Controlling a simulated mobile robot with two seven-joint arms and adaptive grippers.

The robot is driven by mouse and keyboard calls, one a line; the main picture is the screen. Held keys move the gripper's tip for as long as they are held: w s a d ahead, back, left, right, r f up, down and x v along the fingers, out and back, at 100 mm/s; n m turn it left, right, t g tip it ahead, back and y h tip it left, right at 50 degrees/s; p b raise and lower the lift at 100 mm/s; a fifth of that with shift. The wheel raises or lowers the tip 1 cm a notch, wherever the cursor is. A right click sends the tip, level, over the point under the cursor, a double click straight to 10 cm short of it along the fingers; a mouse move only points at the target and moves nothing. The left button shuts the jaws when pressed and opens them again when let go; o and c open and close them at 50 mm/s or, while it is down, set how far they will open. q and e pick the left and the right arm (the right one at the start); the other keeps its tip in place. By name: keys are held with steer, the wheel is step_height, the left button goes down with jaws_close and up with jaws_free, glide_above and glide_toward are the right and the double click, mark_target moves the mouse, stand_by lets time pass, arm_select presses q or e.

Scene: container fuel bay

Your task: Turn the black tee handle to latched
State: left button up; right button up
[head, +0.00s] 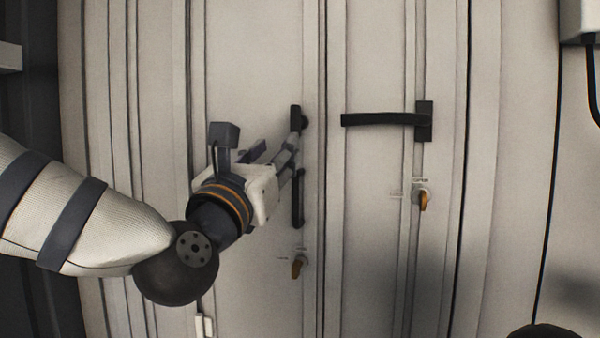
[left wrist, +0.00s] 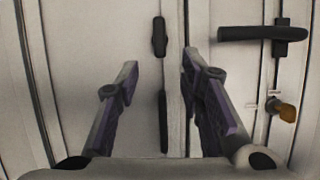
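A small upright black handle, which looks like the black tee handle (head: 296,117), is on the left pale door panel with its long side vertical. It also shows near the top middle of the left wrist view (left wrist: 159,37). My left gripper (head: 294,148) is in front of the panel, its fingertips just below this handle in the picture. My right gripper is not in view.
A black vertical bar (head: 298,198) is below the handle, partly behind my gripper. A black horizontal lever (head: 385,120) is on the right panel. Orange key-like knobs (head: 298,267) (head: 422,199) are lower on both panels. A grey box with a cable (head: 582,20) is at upper right.

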mark_target(294, 120)
arm_select(q)
steer(key=shift+n, duration=0.3)
steer(key=x, duration=0.6)
steer(key=r+x, duration=0.1)
steer(key=x, duration=0.5)
steer(key=shift+s+r, duration=0.15)
steer(key=shift+c, duration=0.6)
jaws_close()
